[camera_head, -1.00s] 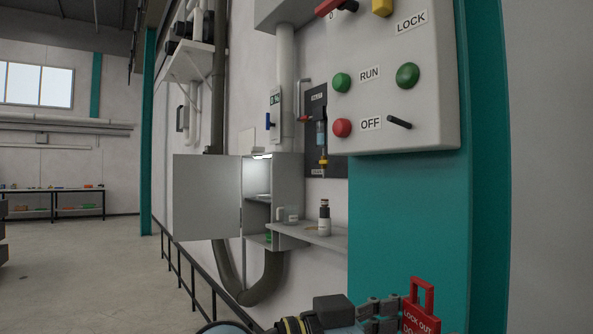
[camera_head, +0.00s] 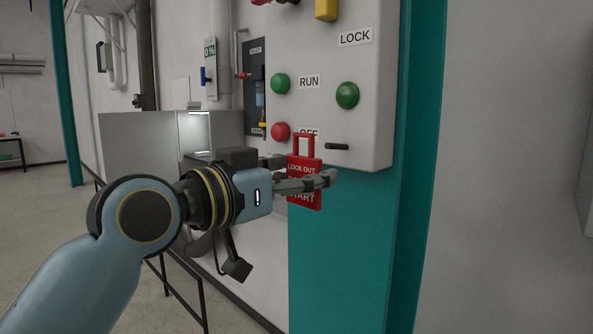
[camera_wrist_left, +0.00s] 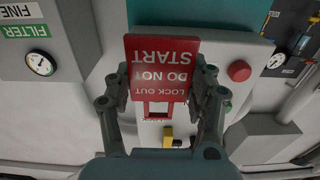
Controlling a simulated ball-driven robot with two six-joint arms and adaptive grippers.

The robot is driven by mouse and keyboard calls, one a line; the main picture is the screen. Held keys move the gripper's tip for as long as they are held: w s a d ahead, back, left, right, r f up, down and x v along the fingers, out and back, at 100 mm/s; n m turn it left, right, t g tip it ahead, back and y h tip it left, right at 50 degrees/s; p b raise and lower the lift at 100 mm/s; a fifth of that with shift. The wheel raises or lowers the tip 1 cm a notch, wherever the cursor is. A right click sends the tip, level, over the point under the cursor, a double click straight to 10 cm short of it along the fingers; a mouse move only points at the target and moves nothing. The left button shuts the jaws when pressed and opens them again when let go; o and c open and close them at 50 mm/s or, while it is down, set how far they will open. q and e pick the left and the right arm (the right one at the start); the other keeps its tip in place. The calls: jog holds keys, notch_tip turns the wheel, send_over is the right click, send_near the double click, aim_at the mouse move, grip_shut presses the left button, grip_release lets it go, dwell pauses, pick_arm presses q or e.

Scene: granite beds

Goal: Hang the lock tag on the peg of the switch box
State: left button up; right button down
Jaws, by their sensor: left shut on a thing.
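The red lock tag (camera_head: 299,168) is upright in front of the switch box (camera_head: 374,125), its square loop at the top. My left gripper (camera_head: 306,184) is shut on its body; white words show partly behind the fingers. The black peg (camera_head: 337,147) sticks out low on the box, right of the tag's loop. The loop overlaps the OFF label in this view; the tag is not on the peg. In the left wrist view the tag (camera_wrist_left: 161,63) appears upside down between the fingers (camera_wrist_left: 158,88); the peg cannot be made out there. My right gripper is not in view.
The box carries a red button (camera_head: 281,131), green buttons (camera_head: 347,95) and a yellow part (camera_head: 326,9) at the top. A teal column (camera_head: 340,260) stands below and beside the box. An open grey cabinet (camera_head: 140,150) is at left. The wall to the right is clear.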

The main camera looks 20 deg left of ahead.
aim_at(345, 167)
pick_arm(q)
jog(key=shift+x, duration=0.95)
jog(key=shift+f+b+x, duration=0.15)
jog(key=shift+b+x, duration=0.4)
jog(key=shift+x, duration=0.8)
jog(key=shift+f+b+x, duration=0.2)
jog(key=shift+b+x, duration=0.35)
jog(key=shift+x, duration=0.85)
jog(key=shift+w+d+f, duration=0.1)
jog(key=shift+w+d, duration=0.05)
jog(key=shift+f, duration=0.15)
jog(key=shift+f, duration=0.1)
